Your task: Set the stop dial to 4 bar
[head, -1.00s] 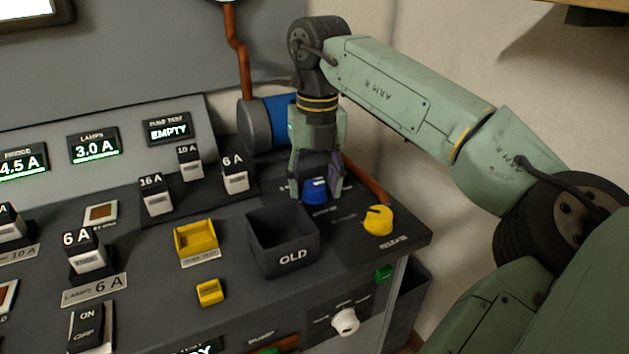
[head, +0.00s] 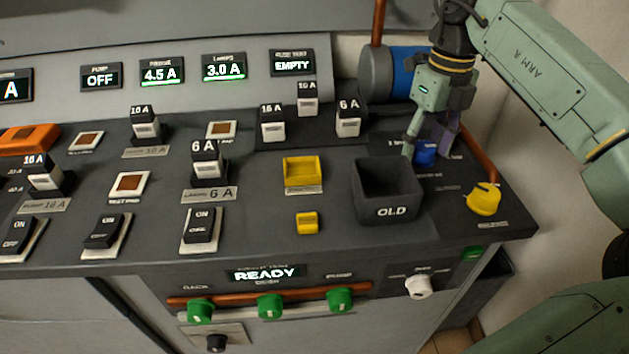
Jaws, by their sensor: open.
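The blue dial (head: 425,153) sits on the dark panel at the back right, behind the yellow knob. Its scale print is small and partly covered by my gripper, so I cannot read its setting. My gripper (head: 430,150) points down at the blue dial with its jaws open, one finger on each side of it. I cannot tell whether the fingers touch the dial.
The black OLD bin (head: 387,190) stands just left of the dial. A yellow knob (head: 483,199) is in front right. A blue cylinder (head: 391,74) and a copper pipe (head: 478,158) are close behind. Fuses, switches and displays fill the panel's left.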

